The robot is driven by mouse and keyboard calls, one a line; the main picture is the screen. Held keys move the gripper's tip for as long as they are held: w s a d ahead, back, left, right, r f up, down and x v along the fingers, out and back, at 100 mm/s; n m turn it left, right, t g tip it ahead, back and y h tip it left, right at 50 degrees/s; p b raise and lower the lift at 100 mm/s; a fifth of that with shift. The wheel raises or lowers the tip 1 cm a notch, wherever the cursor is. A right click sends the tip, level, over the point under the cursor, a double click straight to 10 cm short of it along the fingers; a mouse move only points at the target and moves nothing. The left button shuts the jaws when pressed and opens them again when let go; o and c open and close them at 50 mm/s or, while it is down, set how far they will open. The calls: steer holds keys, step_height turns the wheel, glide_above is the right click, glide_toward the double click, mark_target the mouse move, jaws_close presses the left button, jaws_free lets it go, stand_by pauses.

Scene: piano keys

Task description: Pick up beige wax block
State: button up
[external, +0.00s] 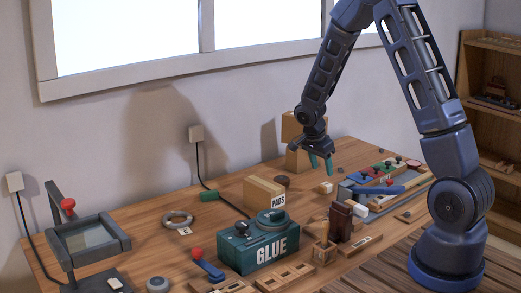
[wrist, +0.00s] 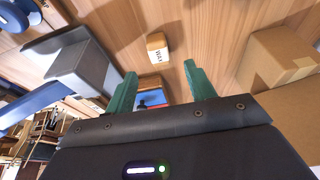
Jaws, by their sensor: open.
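The beige wax block (external: 325,187) lies on the wooden table, below my gripper and slightly to its right in the external view. In the wrist view the wax block (wrist: 157,47) shows its printed label "WAX" and lies beyond the fingertips, roughly between them. My gripper (external: 320,163) hangs from the arm above the table. In the wrist view my gripper (wrist: 160,83) has its two green fingers apart with nothing held between them. The block is clear of the fingers.
Cardboard boxes (external: 297,160) stand behind my gripper; a cardboard box (wrist: 282,65) is at the right in the wrist view. A tray with coloured parts and a blue handle (external: 382,190) is to the block's right. The "PADS" box (external: 262,194) and green "GLUE" box (external: 258,250) stand left.

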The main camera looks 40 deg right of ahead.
mark_target(326, 184)
steer(key=shift+x, duration=3.85)
steer(key=shift+s, duration=0.15)
steer(key=shift+r, duration=0.1)
steer(key=c, duration=1.1)
steer(key=shift+o, duration=0.2)
